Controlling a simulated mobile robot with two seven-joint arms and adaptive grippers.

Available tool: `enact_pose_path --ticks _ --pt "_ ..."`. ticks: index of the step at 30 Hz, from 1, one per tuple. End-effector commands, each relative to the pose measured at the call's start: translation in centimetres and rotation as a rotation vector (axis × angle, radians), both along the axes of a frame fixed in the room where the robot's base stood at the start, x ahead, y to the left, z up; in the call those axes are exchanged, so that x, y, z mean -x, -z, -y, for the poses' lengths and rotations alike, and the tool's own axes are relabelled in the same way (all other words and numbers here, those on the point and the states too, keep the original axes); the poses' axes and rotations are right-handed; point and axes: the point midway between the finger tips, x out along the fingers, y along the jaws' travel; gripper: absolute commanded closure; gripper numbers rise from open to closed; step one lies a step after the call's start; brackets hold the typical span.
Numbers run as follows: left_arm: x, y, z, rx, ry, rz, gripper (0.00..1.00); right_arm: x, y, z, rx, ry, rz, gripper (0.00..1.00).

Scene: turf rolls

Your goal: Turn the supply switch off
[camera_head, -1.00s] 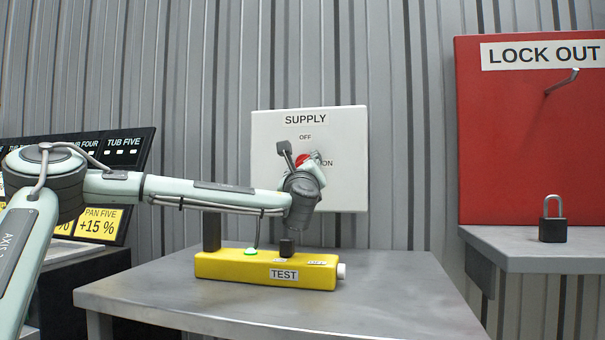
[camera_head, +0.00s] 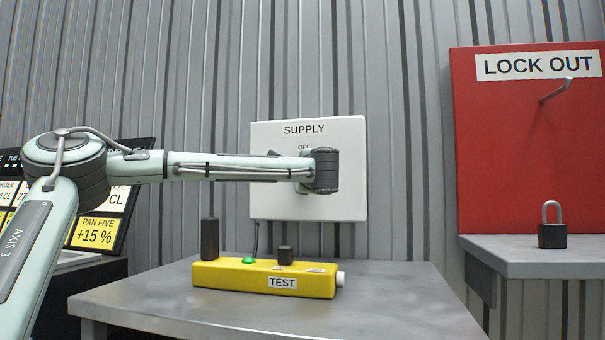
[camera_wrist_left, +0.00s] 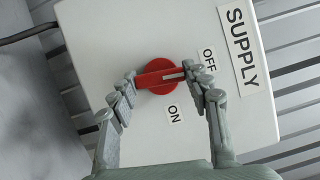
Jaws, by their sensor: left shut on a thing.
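The supply switch is a red rotary knob (camera_wrist_left: 153,84) with a bar handle on a white supply panel (camera_head: 275,207). In the wrist view, the white mark on the bar points toward the OFF label (camera_wrist_left: 208,60); the ON label (camera_wrist_left: 173,114) is off to the side. My left gripper (camera_wrist_left: 160,77) is shut on the knob, with a finger at each end of the bar. In the head view, my left wrist hides the knob and partly covers the OFF label. My right gripper is not in view.
A yellow test box (camera_head: 225,275) stands on the grey table (camera_head: 400,300) below the panel. To the right, a padlock (camera_head: 552,230) stands on a shelf (camera_head: 520,252) before the red lock-out board (camera_head: 500,150), which has a hook (camera_head: 556,90).

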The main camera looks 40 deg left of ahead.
Motion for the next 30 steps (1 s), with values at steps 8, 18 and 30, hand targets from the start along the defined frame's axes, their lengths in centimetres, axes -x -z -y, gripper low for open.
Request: enact_pose_path --ticks 8,18,30 --pt "-0.02 -0.05 0.05 0.098 0.002 0.052 0.81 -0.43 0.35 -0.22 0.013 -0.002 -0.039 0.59" --pt "-0.02 -0.05 0.05 0.125 0.002 0.069 0.81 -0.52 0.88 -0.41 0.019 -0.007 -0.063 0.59" --pt "-0.01 -0.08 0.04 0.125 0.001 0.069 0.34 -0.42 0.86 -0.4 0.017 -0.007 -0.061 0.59"
